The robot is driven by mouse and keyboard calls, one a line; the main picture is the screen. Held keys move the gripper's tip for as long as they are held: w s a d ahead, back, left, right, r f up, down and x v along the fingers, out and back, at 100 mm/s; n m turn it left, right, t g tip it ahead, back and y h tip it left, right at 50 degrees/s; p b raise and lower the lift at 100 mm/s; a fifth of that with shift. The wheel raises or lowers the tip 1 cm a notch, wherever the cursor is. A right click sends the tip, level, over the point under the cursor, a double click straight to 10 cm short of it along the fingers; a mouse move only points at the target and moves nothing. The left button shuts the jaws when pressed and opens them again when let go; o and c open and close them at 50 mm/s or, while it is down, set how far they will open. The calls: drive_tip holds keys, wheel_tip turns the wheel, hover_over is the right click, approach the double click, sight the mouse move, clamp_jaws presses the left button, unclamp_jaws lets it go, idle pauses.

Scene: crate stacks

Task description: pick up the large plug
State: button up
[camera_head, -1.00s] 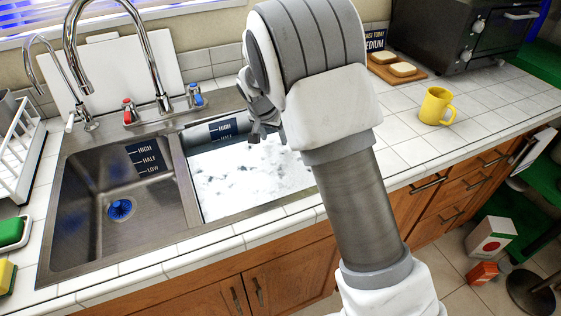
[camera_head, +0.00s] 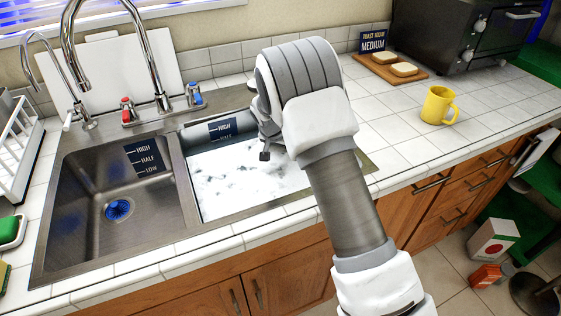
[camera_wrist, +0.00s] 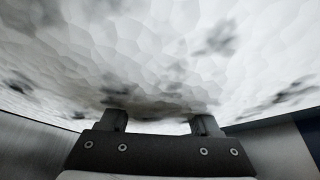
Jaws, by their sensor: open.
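My gripper (camera_head: 266,152) is over the right basin (camera_head: 184,180), which is filled with white foam (camera_head: 235,178). The arm hides most of the hand in the head view. In the wrist view the two fingers (camera_wrist: 160,124) stand apart with nothing seen between them, and their tips are close to the foam; I cannot tell if they touch it. No large plug is plainly visible; the foam hides the right basin's floor. A round blue piece (camera_head: 119,210) sits at the drain of the empty left basin (camera_head: 85,215); I cannot tell if it is a plug.
A chrome faucet (camera_head: 150,60) and red (camera_head: 128,110) and blue (camera_head: 195,96) taps stand behind the basins. A dish rack (camera_head: 18,160) is at the left. A yellow mug (camera_head: 437,105), a bread board (camera_head: 385,70) and an oven (camera_head: 455,35) stand on the right counter.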

clamp_jaws()
idle(0.3)
